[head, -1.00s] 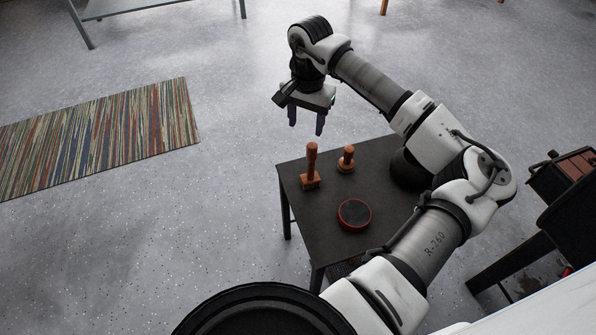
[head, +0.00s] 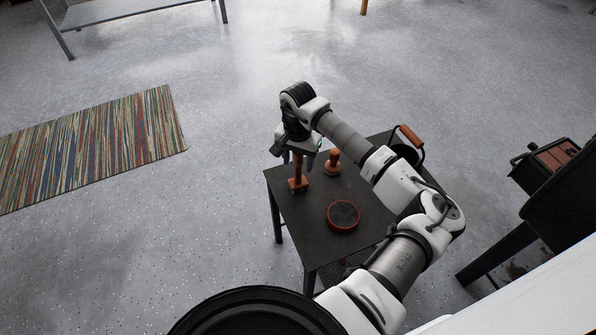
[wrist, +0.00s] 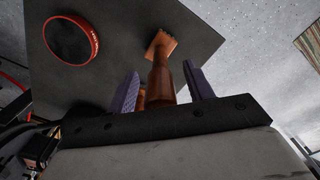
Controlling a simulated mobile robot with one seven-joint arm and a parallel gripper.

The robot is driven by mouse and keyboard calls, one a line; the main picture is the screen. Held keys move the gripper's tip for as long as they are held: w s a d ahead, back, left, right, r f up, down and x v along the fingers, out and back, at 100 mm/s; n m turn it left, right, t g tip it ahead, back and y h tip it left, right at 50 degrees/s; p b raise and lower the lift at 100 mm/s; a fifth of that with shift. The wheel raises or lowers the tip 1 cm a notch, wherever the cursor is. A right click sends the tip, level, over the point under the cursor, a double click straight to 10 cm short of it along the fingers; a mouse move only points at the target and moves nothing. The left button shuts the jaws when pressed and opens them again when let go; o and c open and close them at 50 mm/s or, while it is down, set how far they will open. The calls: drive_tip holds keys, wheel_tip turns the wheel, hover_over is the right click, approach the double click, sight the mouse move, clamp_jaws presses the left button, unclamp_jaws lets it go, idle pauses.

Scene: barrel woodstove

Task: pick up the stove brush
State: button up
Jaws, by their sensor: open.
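The stove brush (head: 298,184), taken to be the upright orange-brown wooden piece with a square base, stands near the left edge of a small dark table (head: 307,222). My open gripper (head: 304,160) points down over it, its fingers around the upper handle in the head view. In the wrist view the brush (wrist: 160,50) rises between the two purple-grey fingers (wrist: 161,70), with gaps visible beside the handle. The handle's top is hidden behind the gripper body.
A second wooden piece (head: 333,163) with a round base stands close to the right of the brush. A round red-rimmed black tin (head: 343,216) lies nearer the front. A dark bucket with a wooden grip (head: 411,135) is at the back right.

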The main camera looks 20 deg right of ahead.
drive_tip(key=shift+f, duration=0.45)
drive_tip(key=c, duration=1.1)
drive_tip(key=shift+r, duration=0.15)
